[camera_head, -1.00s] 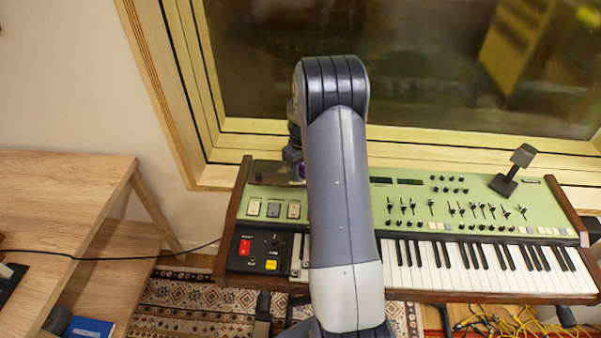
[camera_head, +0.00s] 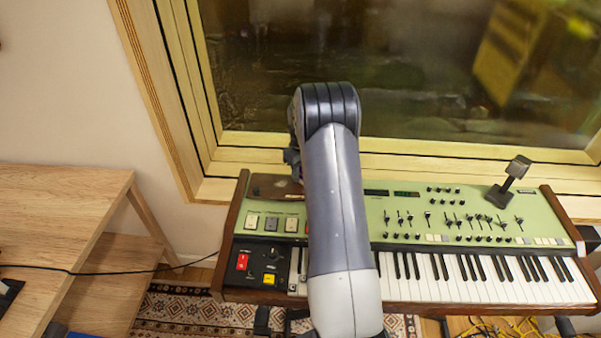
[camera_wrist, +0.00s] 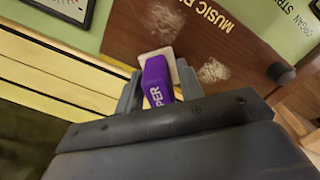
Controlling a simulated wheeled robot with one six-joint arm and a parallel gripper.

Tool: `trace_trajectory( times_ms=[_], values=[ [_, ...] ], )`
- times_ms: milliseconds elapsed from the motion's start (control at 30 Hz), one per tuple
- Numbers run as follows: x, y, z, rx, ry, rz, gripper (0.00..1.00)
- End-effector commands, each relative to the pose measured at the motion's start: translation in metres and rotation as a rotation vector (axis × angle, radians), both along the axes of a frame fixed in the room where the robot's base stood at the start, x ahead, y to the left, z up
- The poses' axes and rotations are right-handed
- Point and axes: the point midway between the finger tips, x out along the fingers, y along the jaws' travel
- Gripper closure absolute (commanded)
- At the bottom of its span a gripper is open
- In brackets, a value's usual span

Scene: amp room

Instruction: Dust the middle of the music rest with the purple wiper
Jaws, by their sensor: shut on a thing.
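The purple wiper (camera_wrist: 157,86) is between the jaws of my gripper (camera_wrist: 160,70), which is shut on it. Its pale pad (camera_wrist: 158,54) sticks out past the fingertips. The brown music rest (camera_wrist: 236,50) lies beyond the pad in the wrist view, with printed lettering and pale dust patches (camera_wrist: 213,71) and (camera_wrist: 165,18). The pad is close to the patches; I cannot tell whether it touches the surface. In the head view, the music rest (camera_head: 270,187) is at the keyboard's upper left, and my arm hides the wiper and most of the gripper.
The green keyboard instrument (camera_head: 450,212) carries several sliders and knobs. A small dark stand-like object (camera_head: 510,182) rises at its right. A window with a wooden frame (camera_head: 400,150) stands close behind. A wooden desk (camera_head: 60,205) is at the left.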

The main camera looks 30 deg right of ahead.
Motion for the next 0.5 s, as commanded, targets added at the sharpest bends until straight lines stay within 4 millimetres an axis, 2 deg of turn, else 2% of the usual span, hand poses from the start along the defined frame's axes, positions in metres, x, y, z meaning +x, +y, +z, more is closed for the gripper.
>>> trace_trajectory(
  times_ms=[200, 500],
  values=[
    [-0.007, -0.010, -0.002, -0.001, -0.001, 0.000, 0.82],
    [-0.027, 0.003, -0.002, 0.001, 0.002, 0.000, 0.82]
  ],
)
